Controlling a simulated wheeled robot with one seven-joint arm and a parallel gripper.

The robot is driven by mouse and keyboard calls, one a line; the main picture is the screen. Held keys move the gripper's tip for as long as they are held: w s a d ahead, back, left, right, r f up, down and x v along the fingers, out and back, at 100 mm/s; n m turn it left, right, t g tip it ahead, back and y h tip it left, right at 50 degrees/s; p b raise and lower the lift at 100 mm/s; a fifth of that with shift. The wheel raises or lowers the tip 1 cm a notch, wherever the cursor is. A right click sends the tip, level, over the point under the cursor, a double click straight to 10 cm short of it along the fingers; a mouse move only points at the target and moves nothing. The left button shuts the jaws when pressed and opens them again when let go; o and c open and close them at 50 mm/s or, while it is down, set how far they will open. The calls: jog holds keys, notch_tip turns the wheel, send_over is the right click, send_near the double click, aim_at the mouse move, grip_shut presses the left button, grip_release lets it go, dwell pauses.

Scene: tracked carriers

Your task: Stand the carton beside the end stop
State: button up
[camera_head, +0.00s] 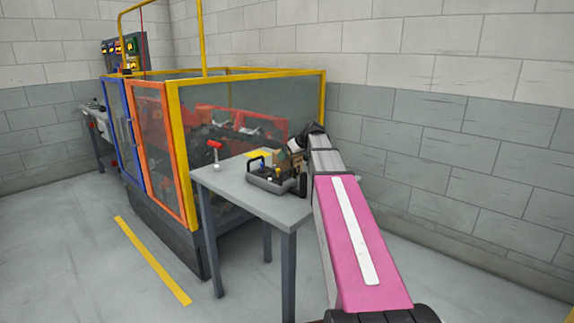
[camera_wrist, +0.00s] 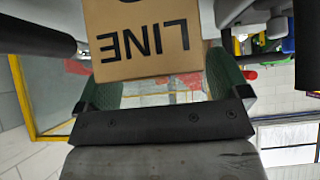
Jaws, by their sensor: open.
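The carton is a brown box with black "LINE" lettering, upside down in the wrist view (camera_wrist: 145,42). It lies between the two green-padded fingers of my gripper (camera_wrist: 162,84), which is open. The carton nearly fills the gap at the left pad; whether it touches either pad is unclear. In the head view a small brown patch of the carton (camera_head: 289,161) shows at a dark grey carrier (camera_head: 262,182) on the table, under the end of my arm. My gripper is mostly hidden there. I cannot clearly make out the end stop.
The grey table (camera_head: 236,187) has bare room at its front and left. A red-topped item (camera_head: 216,151) stands near its left rear. A yellow-framed machine enclosure (camera_head: 250,84) rises close behind the table.

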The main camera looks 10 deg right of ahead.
jog(key=shift+w+a+f, duration=0.25)
jog(key=shift+w+f, duration=0.15)
jog(key=shift+f, duration=0.15)
jog(key=shift+r, duration=0.1)
jog(key=c, duration=1.5)
